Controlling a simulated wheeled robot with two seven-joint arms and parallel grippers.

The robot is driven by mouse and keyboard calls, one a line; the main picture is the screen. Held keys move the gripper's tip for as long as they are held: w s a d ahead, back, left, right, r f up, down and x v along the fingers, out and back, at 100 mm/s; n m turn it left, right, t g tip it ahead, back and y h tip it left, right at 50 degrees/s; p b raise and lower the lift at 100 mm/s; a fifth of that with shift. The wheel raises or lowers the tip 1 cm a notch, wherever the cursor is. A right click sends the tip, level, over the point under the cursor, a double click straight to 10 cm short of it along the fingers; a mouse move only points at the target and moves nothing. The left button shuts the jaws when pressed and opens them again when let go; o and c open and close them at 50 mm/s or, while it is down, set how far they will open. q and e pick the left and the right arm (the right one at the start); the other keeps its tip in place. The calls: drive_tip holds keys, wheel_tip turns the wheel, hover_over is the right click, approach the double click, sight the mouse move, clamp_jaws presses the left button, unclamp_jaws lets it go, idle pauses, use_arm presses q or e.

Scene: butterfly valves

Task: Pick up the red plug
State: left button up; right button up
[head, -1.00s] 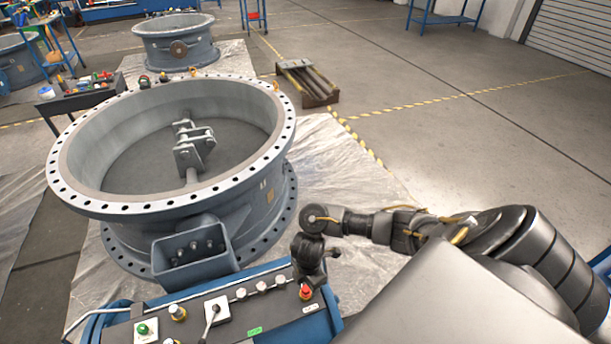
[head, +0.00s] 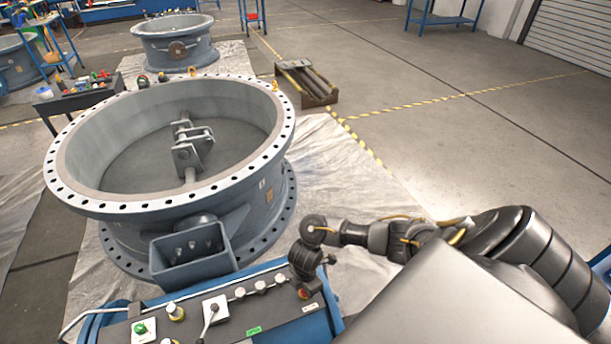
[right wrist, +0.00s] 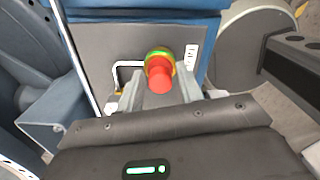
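The red plug (head: 304,294) with a yellow-green ring sits upright on the right end of the grey control panel (head: 262,318). In the head view my right gripper (head: 303,286) is directly over it and hides most of it. In the right wrist view the red plug (right wrist: 160,74) shows between the two fingers of my right gripper (right wrist: 160,92), which are apart. My left gripper is not in view.
The panel also carries a green button (head: 140,328), a lever (head: 211,313) and several small knobs. A large grey flanged valve body (head: 270,160) stands behind the panel. Open floor (head: 480,130) lies to the right.

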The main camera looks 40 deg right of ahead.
drive_tip(key=c, duration=0.5)
drive_tip(key=shift+c, duration=0.2)
drive_tip(key=shift+r, duration=0.4)
wheel_tip(320, 180, up, 2)
drive_tip(key=shift+r+p, duration=0.25)
drive_tip(key=shift+p, duration=0.4)
drive_tip(key=s+d+r+p, duration=0.3)
drive_tip(key=s+r, duration=0.6)
drive_tip(key=s, duration=0.4)
drive_tip(key=shift+s+d+r, duration=0.25)
drive_tip(key=shift+d+r, duration=0.1)
drive_tip(key=shift+d, duration=0.05)
